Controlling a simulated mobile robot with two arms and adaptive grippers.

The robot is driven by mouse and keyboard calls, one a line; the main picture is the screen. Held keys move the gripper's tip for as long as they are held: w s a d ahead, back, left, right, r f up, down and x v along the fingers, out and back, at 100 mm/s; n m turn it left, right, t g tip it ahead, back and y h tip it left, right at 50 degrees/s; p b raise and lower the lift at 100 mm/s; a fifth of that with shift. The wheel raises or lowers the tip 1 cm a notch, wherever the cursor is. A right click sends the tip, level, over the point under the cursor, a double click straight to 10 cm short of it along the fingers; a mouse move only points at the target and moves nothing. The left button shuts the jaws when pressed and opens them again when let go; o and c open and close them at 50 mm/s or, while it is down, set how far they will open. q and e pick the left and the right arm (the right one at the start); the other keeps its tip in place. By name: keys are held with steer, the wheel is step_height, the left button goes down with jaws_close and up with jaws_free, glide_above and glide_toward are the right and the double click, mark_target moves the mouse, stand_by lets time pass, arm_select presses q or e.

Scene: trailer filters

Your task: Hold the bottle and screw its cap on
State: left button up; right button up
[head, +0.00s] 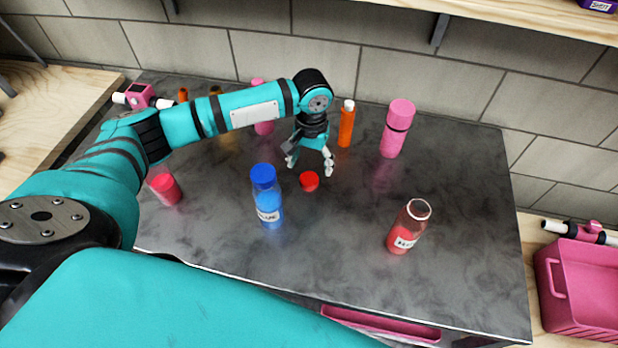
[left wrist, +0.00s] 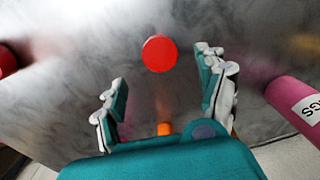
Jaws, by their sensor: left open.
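The open bottle (head: 405,232) is clear with red contents and a white label. It stands upright and uncapped at the front right of the dark countertop. A red cap (head: 309,181) lies on the counter left of it, and it also shows in the left wrist view (left wrist: 160,53). My left gripper (head: 310,165) is open and empty, pointing down just behind and above the cap. In the left wrist view, the cap appears ahead of and between the spread fingers (left wrist: 162,75), apart from both. My right gripper is not in view.
A blue-capped bottle (head: 268,205) stands left of the cap. A pink bottle (head: 395,132) and an orange bottle (head: 346,126) stand behind. A red-pink container (head: 165,188) is at left. A pink bin (head: 580,290) sits at right. The counter between cap and open bottle is clear.

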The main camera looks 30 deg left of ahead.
mark_target(309, 178)
arm_select(q)
steer(key=shift+s+a+f+p, duration=0.1)
steer(key=shift+f+p, duration=0.1)
steer(key=shift+f, duration=0.65)
steer(key=shift+s+d+f+p, duration=0.1)
steer(key=shift+f+p, duration=0.05)
steer(key=shift+f, duration=0.75)
steer(key=shift+s+a+f+p, duration=0.1)
steer(key=shift+f+p, duration=0.1)
steer(key=shift+f, duration=0.65)
steer(key=shift+c, duration=0.4)
steer(key=c, duration=0.9)
steer(key=shift+r, duration=0.1)
step_height(309, 178, up, 10)
steer(key=shift+f+b, duration=0.1)
steer(key=shift+b, duration=0.35)
